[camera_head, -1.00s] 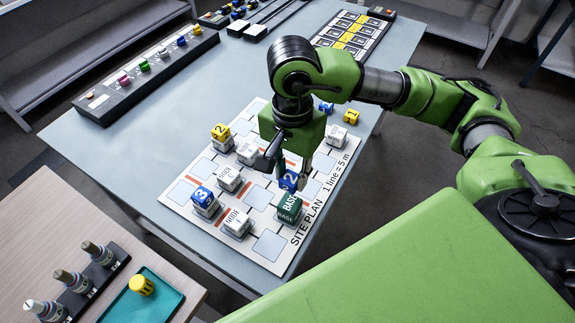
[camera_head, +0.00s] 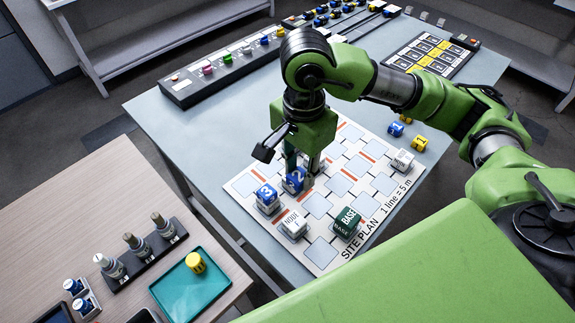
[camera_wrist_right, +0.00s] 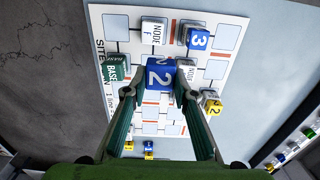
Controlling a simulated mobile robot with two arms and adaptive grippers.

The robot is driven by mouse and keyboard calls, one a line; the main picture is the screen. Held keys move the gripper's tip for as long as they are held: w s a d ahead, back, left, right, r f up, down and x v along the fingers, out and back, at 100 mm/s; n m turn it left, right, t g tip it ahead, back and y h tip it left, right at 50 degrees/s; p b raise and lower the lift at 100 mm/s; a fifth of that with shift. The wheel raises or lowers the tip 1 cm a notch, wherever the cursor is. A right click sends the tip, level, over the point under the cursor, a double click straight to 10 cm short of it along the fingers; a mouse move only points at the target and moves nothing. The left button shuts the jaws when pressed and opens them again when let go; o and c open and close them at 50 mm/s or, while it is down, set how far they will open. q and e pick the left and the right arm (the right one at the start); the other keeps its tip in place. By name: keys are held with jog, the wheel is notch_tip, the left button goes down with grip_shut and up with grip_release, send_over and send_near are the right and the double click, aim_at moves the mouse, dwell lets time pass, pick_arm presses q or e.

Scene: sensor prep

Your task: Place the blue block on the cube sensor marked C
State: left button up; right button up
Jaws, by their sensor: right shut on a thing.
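My right gripper (camera_head: 301,172) is shut on a blue block marked 2 (camera_head: 294,181), over the site plan's left part. In the right wrist view, the block (camera_wrist_right: 160,76) sits between the fingertips. A white cube (camera_wrist_right: 186,71) with part of a "NODE" label shows just behind and beside it; its letter is hidden. I cannot tell whether the held block touches that cube. No letter C can be read now. A white cube marked NODE F (camera_head: 293,225) stands nearer the front. My left gripper is not in view.
Another blue block marked 3 (camera_head: 266,194) sits on a cube close left of the held block. A green BASE cube (camera_head: 346,222) and a white cube (camera_head: 402,160) stand on the site plan (camera_head: 240,186). A yellow block 2 (camera_wrist_right: 214,107) is near the right finger.

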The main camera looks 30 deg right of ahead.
jog(key=w+d+f, duration=0.1)
jog(key=w+f, duration=0.1)
jog(key=w+d+f+p, duration=0.1)
jog(key=w+f, duration=0.1)
jog(key=w, duration=0.1)
jog(key=w+d+f+p, duration=0.1)
jog(key=w+f, duration=0.2)
jog(key=shift+w+d+f, duration=0.1)
jog(key=shift+d+f, duration=0.05)
jog(key=shift+f, duration=0.05)
jog(key=f+p, duration=0.2)
jog(key=f, duration=0.1)
jog(key=shift+w, duration=0.2)
jog(key=shift+f, duration=0.25)
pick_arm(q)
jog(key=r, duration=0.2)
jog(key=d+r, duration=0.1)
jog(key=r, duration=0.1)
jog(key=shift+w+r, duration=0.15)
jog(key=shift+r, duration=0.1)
pick_arm(e)
jog(key=shift+f, duration=0.1)
